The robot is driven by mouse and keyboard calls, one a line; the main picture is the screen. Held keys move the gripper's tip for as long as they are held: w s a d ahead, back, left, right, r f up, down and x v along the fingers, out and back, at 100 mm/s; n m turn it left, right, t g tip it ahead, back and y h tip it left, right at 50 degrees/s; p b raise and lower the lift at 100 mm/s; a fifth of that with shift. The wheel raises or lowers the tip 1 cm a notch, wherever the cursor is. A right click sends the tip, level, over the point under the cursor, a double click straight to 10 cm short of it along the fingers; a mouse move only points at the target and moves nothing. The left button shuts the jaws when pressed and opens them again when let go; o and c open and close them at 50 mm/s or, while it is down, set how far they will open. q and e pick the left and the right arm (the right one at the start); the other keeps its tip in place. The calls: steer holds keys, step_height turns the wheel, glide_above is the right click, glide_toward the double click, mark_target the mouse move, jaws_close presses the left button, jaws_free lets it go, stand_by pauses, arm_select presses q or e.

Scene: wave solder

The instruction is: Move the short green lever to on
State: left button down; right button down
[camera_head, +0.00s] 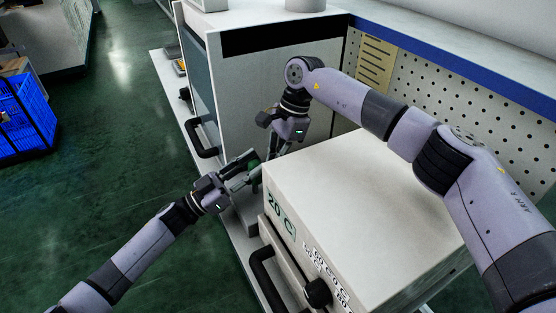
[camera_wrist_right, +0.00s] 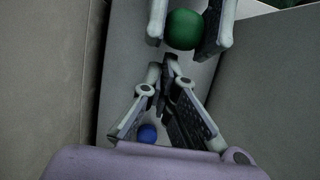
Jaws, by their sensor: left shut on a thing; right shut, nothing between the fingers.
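The green round knob (camera_wrist_right: 184,30) of the lever shows at the top of the right wrist view; its shaft is hidden. A bit of green (camera_head: 253,164) also shows in the head view, in the gap between the two machines. My left gripper (camera_head: 248,173) reaches in from the left and is shut on the green knob, one finger on each side of it. My right gripper (camera_head: 270,153) points down into the same gap and is shut and empty. Its fingertips (camera_wrist_right: 168,68) are just short of the green knob in the wrist view.
A blue ball (camera_wrist_right: 147,133) shows low between my right gripper's fingers. The white box-shaped machine (camera_head: 360,190) marked 20 C stands right of the gap, and a taller grey cabinet (camera_head: 255,85) behind it. A blue crate (camera_head: 22,115) is far left. The green floor (camera_head: 100,180) is clear.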

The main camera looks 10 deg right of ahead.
arm_select(q)
steer(key=shift+d+f, duration=0.1)
arm_select(e)
steer(key=shift+s+a+r, duration=0.15)
steer(key=shift+a, duration=0.25)
steer(key=shift+s+a+r, duration=0.1)
steer(key=shift+s+a, duration=0.05)
steer(key=shift+a, duration=0.2)
arm_select(q)
steer(key=c, duration=1.6)
jaws_free()
steer(key=o, duration=0.4)
steer(key=shift+c, duration=0.2)
